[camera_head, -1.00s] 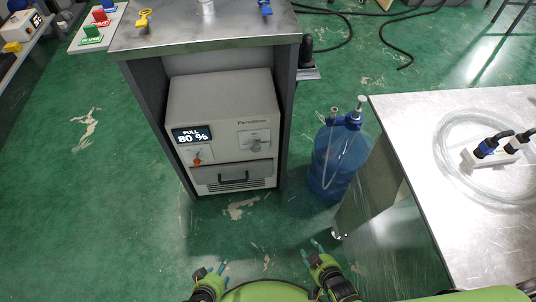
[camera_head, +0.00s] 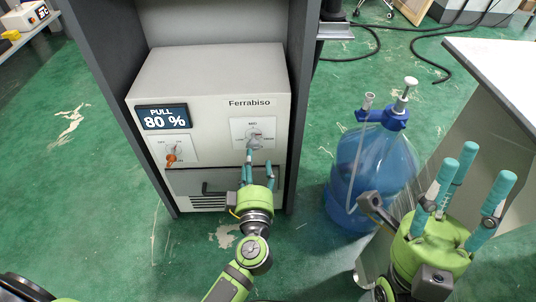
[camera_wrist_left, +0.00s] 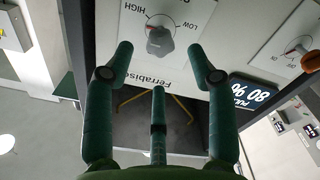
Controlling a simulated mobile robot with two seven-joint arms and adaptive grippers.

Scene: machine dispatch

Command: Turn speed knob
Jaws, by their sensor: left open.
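The grey speed knob (camera_head: 254,140) sits on a white dial plate on the right of the Ferrabiso machine's front. My left gripper (camera_head: 247,165) is open, with its teal fingers just below and in front of the knob. In the left wrist view the knob (camera_wrist_left: 159,40) shows beyond the open fingertips (camera_wrist_left: 165,70), between the two outer fingers, near HIGH and LOW marks. I see a gap between the fingers and the knob there. My right gripper (camera_head: 458,190) is open and empty, fingers up, at the right in front of the blue bottle.
The machine (camera_head: 208,85) stands inside a dark cabinet frame. Its display (camera_head: 164,117) reads PULL 80 %, with an orange switch (camera_head: 171,156) below. A drawer handle (camera_head: 215,189) is under the knob. The blue bottle (camera_head: 372,165) and a metal table (camera_head: 500,65) are at the right.

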